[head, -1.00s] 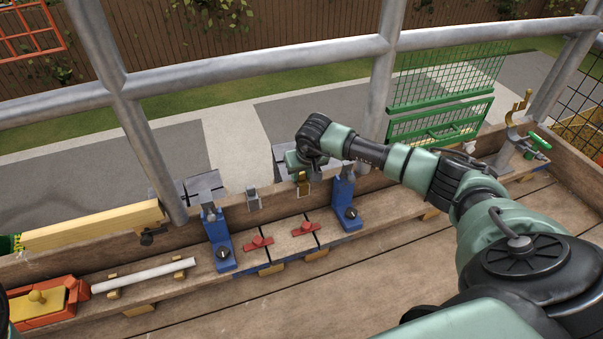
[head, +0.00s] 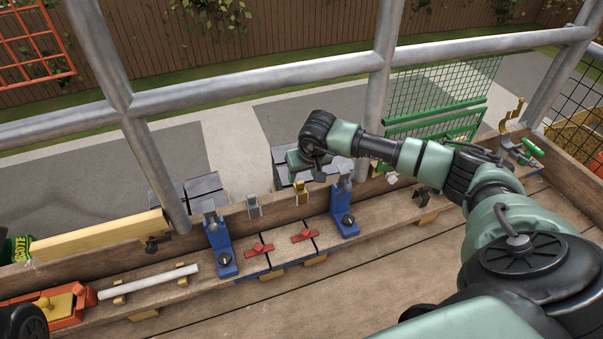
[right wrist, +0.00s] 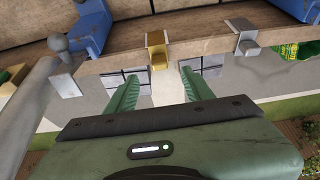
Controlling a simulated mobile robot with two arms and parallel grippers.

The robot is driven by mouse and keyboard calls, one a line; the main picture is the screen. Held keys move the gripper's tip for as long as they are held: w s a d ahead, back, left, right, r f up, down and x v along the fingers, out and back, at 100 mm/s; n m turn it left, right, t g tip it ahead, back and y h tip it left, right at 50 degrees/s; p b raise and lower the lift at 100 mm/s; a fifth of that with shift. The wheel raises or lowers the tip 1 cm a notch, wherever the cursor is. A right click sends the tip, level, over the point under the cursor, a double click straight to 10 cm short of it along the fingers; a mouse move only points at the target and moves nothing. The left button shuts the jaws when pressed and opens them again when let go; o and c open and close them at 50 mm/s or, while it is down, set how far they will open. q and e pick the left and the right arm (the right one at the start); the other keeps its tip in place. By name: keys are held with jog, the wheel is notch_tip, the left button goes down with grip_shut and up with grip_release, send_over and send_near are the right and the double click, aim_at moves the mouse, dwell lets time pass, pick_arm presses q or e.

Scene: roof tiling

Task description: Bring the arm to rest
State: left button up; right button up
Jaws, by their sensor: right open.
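My right arm (head: 410,157) reaches in from the right over the plank bench, bent down at the wrist. My right gripper (right wrist: 160,90) is open and empty in the right wrist view, its two green fingers apart with pavement between them. In the head view the gripper hangs beyond the bench's back board and is partly hidden by the wrist. A yellow metal bracket (right wrist: 158,52) sits on the board near the fingertips, apart from them; it also shows in the head view (head: 300,190). My left gripper is not in view.
Two blue clamps (head: 220,248) (head: 344,212) flank boards with red knobs (head: 259,249). A white tube (head: 148,281) and an orange tray (head: 72,310) lie left. Grey railing (head: 384,70) stands behind, near my arm. A green mesh rack (head: 440,100) is at the back right. The front planks are clear.

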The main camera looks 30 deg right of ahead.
jog(key=shift+s+r, duration=0.2)
jog(key=shift+r, duration=0.25)
